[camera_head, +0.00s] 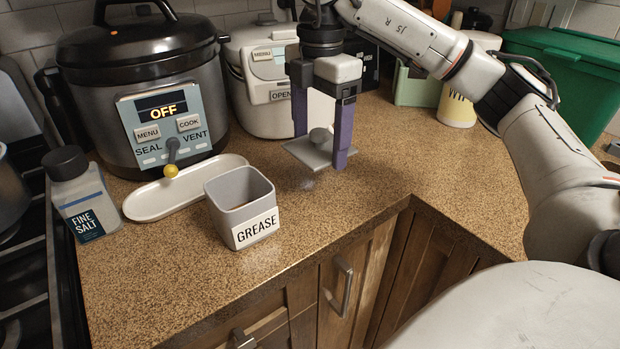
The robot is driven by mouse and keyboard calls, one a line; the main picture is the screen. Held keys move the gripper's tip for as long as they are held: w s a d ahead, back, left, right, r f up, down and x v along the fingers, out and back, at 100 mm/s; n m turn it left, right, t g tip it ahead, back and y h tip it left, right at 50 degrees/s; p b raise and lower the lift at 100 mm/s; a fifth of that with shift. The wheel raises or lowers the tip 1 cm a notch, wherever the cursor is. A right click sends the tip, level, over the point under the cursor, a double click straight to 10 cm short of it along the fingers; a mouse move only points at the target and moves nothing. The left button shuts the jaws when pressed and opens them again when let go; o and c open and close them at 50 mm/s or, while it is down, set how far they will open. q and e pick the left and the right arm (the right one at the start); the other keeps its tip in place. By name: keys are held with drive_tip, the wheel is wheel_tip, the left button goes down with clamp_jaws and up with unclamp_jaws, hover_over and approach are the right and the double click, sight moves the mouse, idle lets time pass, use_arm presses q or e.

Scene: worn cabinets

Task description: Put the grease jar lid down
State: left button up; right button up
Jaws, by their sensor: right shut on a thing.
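The grease jar (242,208) is a grey square pot with a "GREASE" label, standing open-topped on the speckled counter near its front edge. Its lid (313,153) is a flat grey square plate with a round knob, to the right of and behind the jar. My right gripper (325,143), with purple fingers, points down and is shut on the lid. The lid appears level and very close to the counter; I cannot tell whether it touches. My left gripper is not in view.
A pressure cooker (150,90) reading "OFF" and a white oval dish (160,203) stand left, with a fine salt bottle (80,195). A white rice cooker (265,85) is behind the lid. The counter (390,150) is clear to the lid's right. A green bin (570,70) stands far right.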

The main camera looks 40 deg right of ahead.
sight(321, 147)
wheel_tip(321, 147, down, 3)
drive_tip(key=shift+s+r+b, duration=0.15)
drive_tip(key=shift+r+b, duration=0.05)
drive_tip(key=shift+b, duration=0.15)
drive_tip(key=shift+f, duration=0.55)
wheel_tip(321, 147, down, 4)
drive_tip(key=shift+r, duration=0.15)
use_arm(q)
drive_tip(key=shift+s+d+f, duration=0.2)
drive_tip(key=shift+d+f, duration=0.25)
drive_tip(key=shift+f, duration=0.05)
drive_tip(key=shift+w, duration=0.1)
use_arm(e)
drive_tip(key=o, duration=1.1)
drive_tip(key=shift+c, duration=0.2)
